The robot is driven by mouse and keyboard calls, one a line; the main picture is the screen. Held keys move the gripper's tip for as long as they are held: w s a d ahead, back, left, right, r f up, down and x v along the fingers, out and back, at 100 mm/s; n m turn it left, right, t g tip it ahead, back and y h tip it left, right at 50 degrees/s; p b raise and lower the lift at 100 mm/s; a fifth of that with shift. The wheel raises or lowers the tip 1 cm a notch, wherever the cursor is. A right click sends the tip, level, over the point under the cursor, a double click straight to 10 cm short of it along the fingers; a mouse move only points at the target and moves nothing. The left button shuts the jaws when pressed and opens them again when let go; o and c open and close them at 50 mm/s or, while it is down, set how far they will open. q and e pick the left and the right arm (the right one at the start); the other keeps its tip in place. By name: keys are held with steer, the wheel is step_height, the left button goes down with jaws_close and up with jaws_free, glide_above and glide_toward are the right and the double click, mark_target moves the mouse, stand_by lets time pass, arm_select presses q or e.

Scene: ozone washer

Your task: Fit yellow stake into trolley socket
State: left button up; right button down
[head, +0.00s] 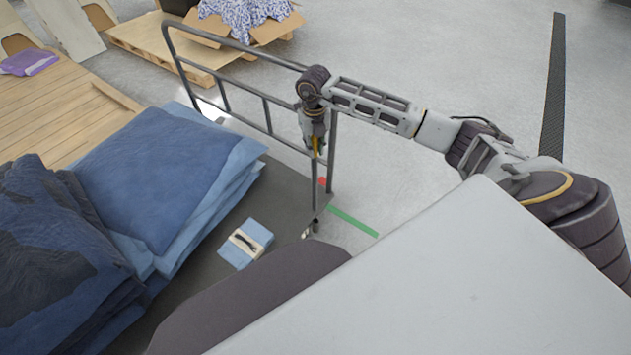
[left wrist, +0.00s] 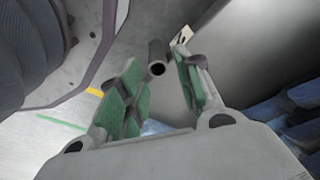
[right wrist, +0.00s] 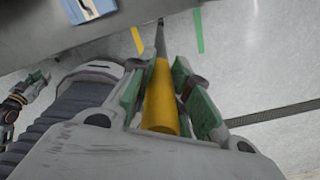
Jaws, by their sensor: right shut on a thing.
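My right gripper (head: 316,146) is shut on the yellow stake and holds it near the handle-side corner of the trolley. In the right wrist view the yellow stake (right wrist: 162,98) lies between the green pads, with a narrow grey part beyond it. In the head view a thin grey length runs down below the gripper, toward the deck corner. A short dark tube, seemingly the socket (head: 315,226), stands at that corner. In the left wrist view an open-ended tube (left wrist: 156,58) shows beyond my left gripper (left wrist: 156,76), which is open and empty. The left gripper is hidden in the head view.
The trolley deck (head: 228,204) carries stacks of blue folded cloth (head: 160,175) and a small blue packet (head: 246,243). Its grey tube handle (head: 235,90) rises beside my right gripper. Wooden pallets (head: 150,45) stand behind. Floor to the right is clear, with green tape (head: 352,221).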

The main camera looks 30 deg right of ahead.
mark_target(315, 164)
arm_select(q)
steer(key=shift+w+d+r, duration=0.2)
steer(key=shift+w+r, duration=0.05)
steer(key=shift+r, duration=0.1)
arm_select(e)
steer(key=shift+w+d+r+m, duration=0.15)
steer(key=shift+d+r+m, duration=0.1)
steer(key=shift+m, duration=0.65)
